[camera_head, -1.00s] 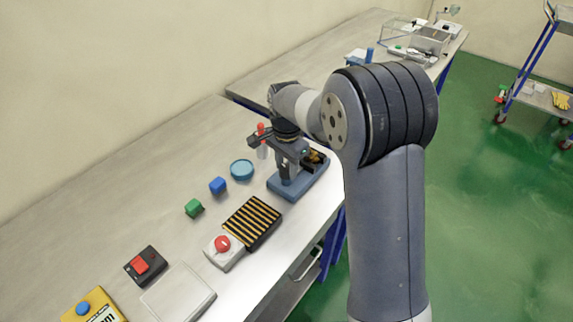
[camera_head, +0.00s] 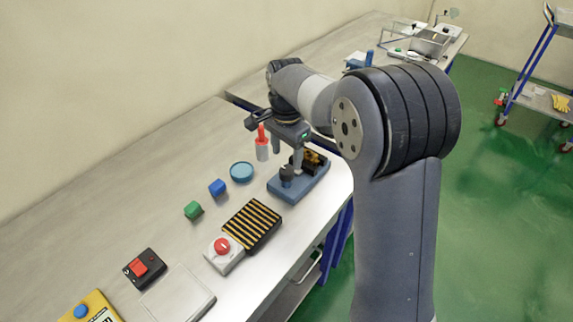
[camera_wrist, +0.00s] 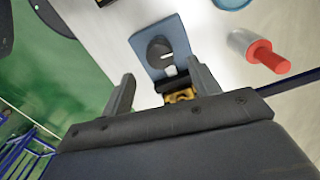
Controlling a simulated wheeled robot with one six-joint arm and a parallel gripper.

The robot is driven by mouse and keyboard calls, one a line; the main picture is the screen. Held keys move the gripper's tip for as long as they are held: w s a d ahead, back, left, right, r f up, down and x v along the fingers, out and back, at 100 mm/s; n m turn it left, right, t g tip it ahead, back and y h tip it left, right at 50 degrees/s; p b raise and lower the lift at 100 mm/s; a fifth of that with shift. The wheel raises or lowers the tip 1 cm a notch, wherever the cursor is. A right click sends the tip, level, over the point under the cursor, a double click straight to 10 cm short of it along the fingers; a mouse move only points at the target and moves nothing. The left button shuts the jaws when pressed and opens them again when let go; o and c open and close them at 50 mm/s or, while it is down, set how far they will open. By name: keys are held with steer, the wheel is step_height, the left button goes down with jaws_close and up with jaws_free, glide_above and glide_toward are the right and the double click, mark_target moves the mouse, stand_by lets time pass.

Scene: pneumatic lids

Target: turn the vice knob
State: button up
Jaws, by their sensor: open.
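The vice stands on a blue base plate (camera_head: 312,186) near the right end of the bench. Its dark round knob (camera_head: 287,173) is at the left of the plate, and a brass-coloured part (camera_head: 316,158) is at the back. In the wrist view the knob (camera_wrist: 160,48) shows a white mark, and the brass part (camera_wrist: 180,96) is partly hidden by my gripper. In the wrist view the knob lies beyond the fingertips (camera_wrist: 163,76), apparently untouched.
A red-topped grey cylinder (camera_head: 262,148) stands close to the left of my gripper. The bench's left back is bare.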

mark_target(287, 169)
step_height(287, 169, up, 5)
steer(key=shift+r, duration=0.2)
stand_by(0.3)
step_height(287, 169, down, 11)
steer(key=shift+p, duration=0.4)
steer(key=shift+n, duration=0.3)
steer(key=shift+r, duration=0.1)
